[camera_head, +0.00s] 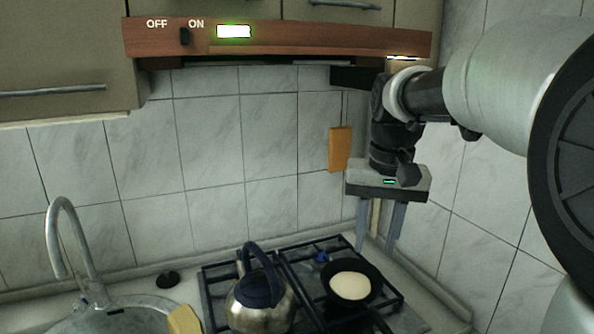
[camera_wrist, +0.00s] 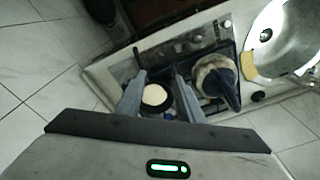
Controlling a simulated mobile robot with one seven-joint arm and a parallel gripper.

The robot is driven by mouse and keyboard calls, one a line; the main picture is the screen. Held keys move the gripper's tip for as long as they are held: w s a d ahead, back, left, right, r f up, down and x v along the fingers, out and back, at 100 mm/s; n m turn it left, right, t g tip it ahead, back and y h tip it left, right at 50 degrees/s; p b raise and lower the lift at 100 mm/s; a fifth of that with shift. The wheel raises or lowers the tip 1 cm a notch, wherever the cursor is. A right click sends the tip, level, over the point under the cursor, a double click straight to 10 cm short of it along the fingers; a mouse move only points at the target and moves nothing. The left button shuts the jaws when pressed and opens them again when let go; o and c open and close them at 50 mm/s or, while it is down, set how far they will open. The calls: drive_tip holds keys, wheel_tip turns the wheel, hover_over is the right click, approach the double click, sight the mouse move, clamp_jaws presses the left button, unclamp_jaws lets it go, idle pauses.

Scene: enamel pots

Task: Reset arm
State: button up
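My gripper (camera_head: 378,250) hangs pointing down at the right, above the back right part of the stove. Its two grey fingers are apart, with nothing seen between them. In the wrist view my gripper (camera_wrist: 160,88) also shows two spread fingers, with the pan below in the gap. My arm comes in from the right edge in the head view.
A black pan (camera_head: 375,297) with a pale round item (camera_head: 350,286) sits on the stove (camera_head: 213,288). A metal kettle (camera_head: 262,307) stands left of it. A sink with a tall faucet (camera_head: 58,240) is at left. The range hood (camera_head: 290,40) and cabinets are above.

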drive_tip(key=s+f+n+t+p, duration=0.1)
drive_tip(key=s+t, duration=0.3)
drive_tip(key=s, duration=1.3)
drive_tip(key=shift+s+f+n+p, duration=0.35)
drive_tip(key=shift+f+n, duration=0.15)
drive_tip(key=shift+f, duration=0.2)
drive_tip(key=shift+a, duration=0.1)
clamp_jaws()
